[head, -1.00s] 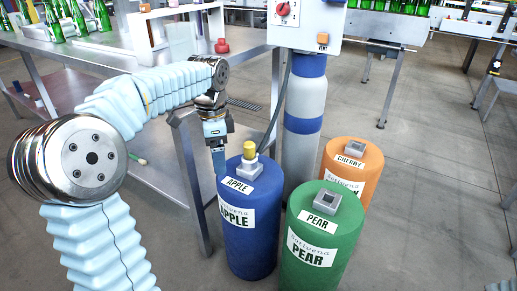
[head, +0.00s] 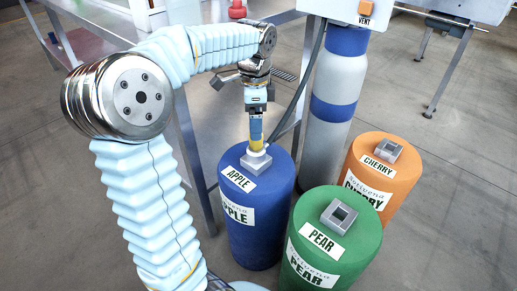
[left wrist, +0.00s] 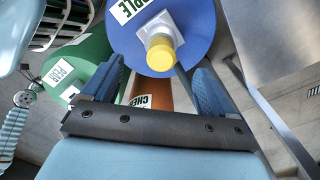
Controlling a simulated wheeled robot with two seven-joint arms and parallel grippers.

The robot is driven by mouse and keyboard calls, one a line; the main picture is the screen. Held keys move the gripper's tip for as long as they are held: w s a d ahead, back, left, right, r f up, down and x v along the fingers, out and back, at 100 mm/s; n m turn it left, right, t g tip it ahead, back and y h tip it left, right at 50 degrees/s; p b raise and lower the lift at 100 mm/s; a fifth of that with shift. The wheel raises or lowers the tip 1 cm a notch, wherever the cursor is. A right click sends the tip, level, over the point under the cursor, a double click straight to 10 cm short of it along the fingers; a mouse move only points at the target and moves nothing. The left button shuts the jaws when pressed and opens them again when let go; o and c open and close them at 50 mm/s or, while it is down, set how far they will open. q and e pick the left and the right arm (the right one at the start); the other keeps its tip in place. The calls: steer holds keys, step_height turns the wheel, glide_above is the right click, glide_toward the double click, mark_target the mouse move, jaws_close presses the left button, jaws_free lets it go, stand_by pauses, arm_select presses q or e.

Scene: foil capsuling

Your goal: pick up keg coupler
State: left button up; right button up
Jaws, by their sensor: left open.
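The keg coupler (left wrist: 161,50), with a yellow top and a pale square base, sits on top of the blue APPLE keg (head: 258,222). In the head view its yellow part (head: 256,142) shows just under my left gripper (head: 256,125). In the left wrist view my left gripper (left wrist: 155,75) is open, its two blue fingers apart, with the yellow top beyond and between the fingertips. I cannot tell whether either finger touches it. My right gripper is not in view.
The green PEAR keg (head: 330,245) and orange CHERRY keg (head: 382,180) stand to the right, each with a square grey fitting on top. A grey column with blue bands (head: 335,100) stands behind the APPLE keg, and a dark hose (head: 305,85) hangs beside it. A metal table (head: 205,120) is at left.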

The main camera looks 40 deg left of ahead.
arm_select(q)
step_height(320, 180, down, 8)
steer(key=shift+w+f+b, duration=0.1)
steer(key=shift+w+b, duration=0.05)
steer(key=shift+b, duration=0.15)
steer(key=c, duration=1.4)
steer(key=shift+r, duration=0.2)
steer(key=shift+c, duration=0.2)
steer(key=shift+r, duration=0.3)
step_height(320, 180, up, 2)
steer(key=shift+r+p, duration=0.2)
steer(key=shift+p, duration=0.1)
steer(key=s+d+r, duration=0.8)
steer(key=s+r, duration=0.1)
steer(key=s, duration=0.2)
steer(key=shift+s+r, duration=0.3)
steer(key=shift+r, duration=0.05)
